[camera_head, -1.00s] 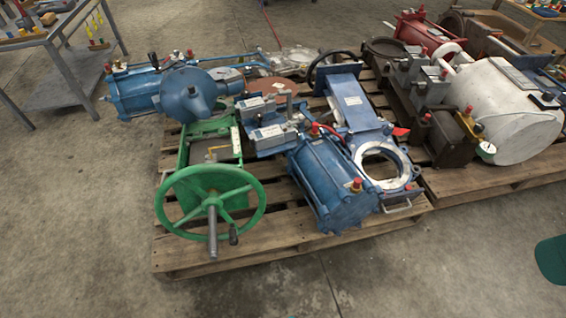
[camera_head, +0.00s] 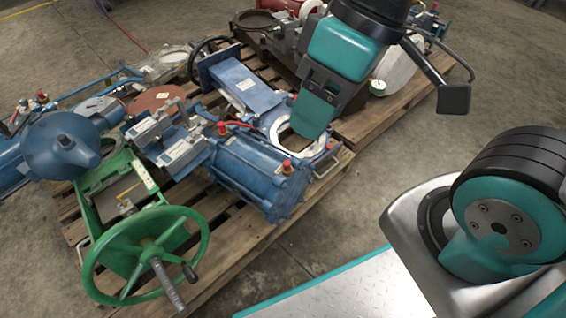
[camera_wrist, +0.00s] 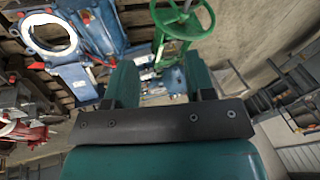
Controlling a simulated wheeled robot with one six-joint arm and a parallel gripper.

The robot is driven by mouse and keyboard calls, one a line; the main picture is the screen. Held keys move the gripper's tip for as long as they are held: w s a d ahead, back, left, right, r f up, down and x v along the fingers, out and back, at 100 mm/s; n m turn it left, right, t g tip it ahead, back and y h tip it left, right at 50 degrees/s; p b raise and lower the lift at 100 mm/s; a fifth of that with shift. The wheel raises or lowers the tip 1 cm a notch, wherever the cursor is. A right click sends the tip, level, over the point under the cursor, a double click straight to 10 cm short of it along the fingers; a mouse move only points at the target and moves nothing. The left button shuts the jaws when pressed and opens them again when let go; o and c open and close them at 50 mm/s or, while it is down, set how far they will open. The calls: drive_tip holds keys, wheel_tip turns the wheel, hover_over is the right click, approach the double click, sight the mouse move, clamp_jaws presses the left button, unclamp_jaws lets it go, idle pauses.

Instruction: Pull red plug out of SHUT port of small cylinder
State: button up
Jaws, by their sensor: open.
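A blue ribbed cylinder (camera_head: 258,172) lies on the pallet beside a white-ringed valve flange (camera_head: 277,142). It carries one red plug (camera_head: 287,167) at its near right end and another red plug (camera_head: 222,128) at its far left end. Port lettering is too small to read, so I cannot tell which is SHUT. My gripper (camera_head: 313,122) hangs in front of the flange in the head view, apart from both plugs. In the wrist view my gripper (camera_wrist: 162,82) is open and empty.
The pallet (camera_head: 232,240) also bears a green handwheel (camera_head: 145,255), a blue gate valve body (camera_head: 242,85) and grey boxes (camera_head: 185,152). A larger blue actuator (camera_head: 60,145) is at left. A second loaded pallet (camera_head: 400,105) stands behind my arm. The floor at front is clear.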

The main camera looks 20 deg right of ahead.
drive_tip(key=w+f+m+h+p, duration=0.2)
drive_tip(key=w+f+p, duration=0.45)
drive_tip(key=w, duration=0.85)
drive_tip(key=w+d+f+h+p, duration=0.1)
drive_tip(key=f, duration=0.6)
drive_tip(key=w+d+f+m+h+p, duration=0.1)
drive_tip(key=f, duration=0.6)
drive_tip(key=w+d+f+p, duration=0.1)
drive_tip(key=w+d+f, duration=0.1)
drive_tip(key=f, duration=0.5)
drive_tip(key=shift+g+h, duration=0.4)
